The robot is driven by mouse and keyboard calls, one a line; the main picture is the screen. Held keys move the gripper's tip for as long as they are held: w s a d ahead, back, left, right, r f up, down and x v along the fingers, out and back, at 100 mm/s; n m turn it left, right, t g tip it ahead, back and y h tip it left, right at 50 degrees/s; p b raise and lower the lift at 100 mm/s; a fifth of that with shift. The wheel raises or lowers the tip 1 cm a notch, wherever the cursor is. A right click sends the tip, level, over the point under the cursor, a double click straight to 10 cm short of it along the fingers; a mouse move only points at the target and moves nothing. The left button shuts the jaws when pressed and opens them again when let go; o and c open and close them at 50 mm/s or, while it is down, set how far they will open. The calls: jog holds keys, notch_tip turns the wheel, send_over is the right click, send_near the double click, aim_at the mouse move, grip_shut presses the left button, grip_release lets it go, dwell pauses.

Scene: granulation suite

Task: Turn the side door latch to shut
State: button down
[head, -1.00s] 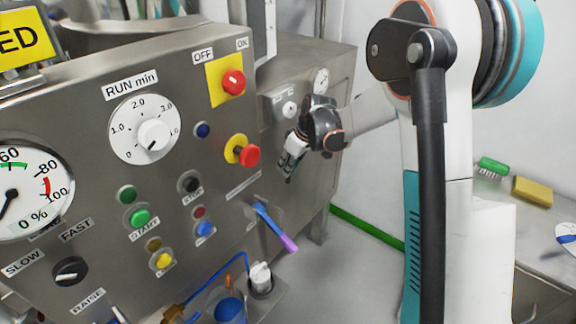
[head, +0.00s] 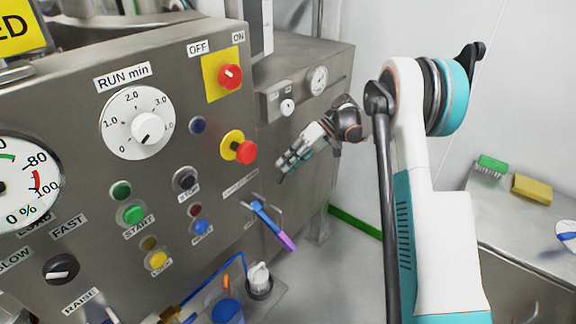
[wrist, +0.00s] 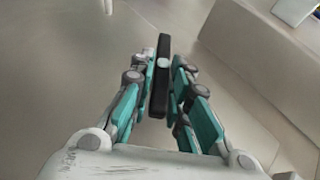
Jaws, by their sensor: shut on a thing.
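The side door latch is a black bar (wrist: 159,92) with a round pale pivot, set against a plain metal face in the wrist view. It runs nearly up and down that picture, its top leaning slightly right. My gripper (wrist: 162,70) has its teal and grey fingers on either side of the bar, shut on it around the pivot. In the head view my gripper (head: 284,172) reaches left to the machine's side, below the grey box with a white knob. The latch cannot be made out there.
A red and yellow stop button (head: 243,150) and a blue lever with a purple tip (head: 273,226) are close to my gripper. A bench at right holds a green brush (head: 491,164) and a yellow sponge (head: 532,190). Open floor lies between.

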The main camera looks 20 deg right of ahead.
jog(key=shift+w+d+f+m+g+y+b, duration=0.15)
jog(key=shift+g+y+b, duration=0.1)
jog(key=shift+y, duration=0.25)
jog(key=shift+s+f+m+g+y+b, duration=0.15)
jog(key=shift+g+y+b, duration=0.1)
jog(key=shift+y, duration=0.25)
jog(key=shift+w+r, duration=0.1)
jog(key=c, duration=1.5)
grip_release()
jog(key=shift+c, duration=0.2)
notch_tip(320, 180, up, 10)
jog(key=shift+r, duration=0.1)
